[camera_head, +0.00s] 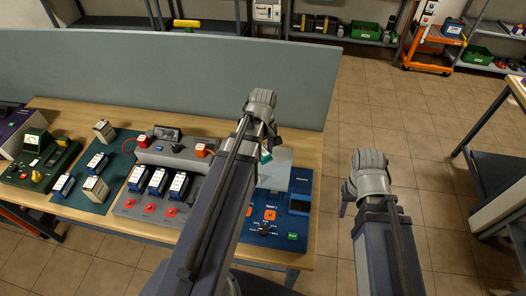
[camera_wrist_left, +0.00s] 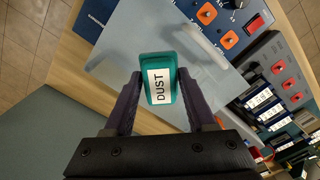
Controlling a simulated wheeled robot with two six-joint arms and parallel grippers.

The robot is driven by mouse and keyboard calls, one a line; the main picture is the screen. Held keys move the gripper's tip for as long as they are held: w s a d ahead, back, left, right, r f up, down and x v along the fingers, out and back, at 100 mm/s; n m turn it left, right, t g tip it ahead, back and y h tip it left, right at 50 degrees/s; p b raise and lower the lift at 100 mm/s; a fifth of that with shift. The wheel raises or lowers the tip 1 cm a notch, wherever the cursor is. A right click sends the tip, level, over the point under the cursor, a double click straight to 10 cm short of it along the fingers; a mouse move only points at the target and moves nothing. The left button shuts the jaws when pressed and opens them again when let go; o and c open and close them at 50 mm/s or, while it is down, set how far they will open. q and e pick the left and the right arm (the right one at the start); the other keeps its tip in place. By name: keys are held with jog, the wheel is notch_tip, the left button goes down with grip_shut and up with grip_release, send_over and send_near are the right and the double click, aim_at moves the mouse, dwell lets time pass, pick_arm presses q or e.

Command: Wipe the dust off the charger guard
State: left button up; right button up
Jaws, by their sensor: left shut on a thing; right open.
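A pale see-through guard panel (camera_head: 280,168) stands over the blue charger unit (camera_head: 300,222) at the right end of the bench. The panel also shows in the left wrist view (camera_wrist_left: 125,58), with a pale curved bar or streak on it; I cannot tell which. My left gripper (camera_wrist_left: 158,85) is shut on a teal block with a white "DUST" label (camera_wrist_left: 159,90). The block (camera_head: 265,156) is at the panel's upper left in the head view; contact cannot be told. My right gripper (camera_head: 345,205) is open and empty, right of the bench over the floor.
Grey charger units with blue batteries (camera_head: 158,181) and a dark green mat (camera_head: 110,170) fill the bench to the left. A grey-blue partition (camera_head: 150,75) stands behind the bench. The tiled floor (camera_head: 390,100) to the right is open, with an orange cart (camera_head: 432,48) farther back.

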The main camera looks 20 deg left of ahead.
pick_arm(q)
notch_tip(320, 180, up, 3)
jog(key=p, duration=0.3)
dwell(0.5)
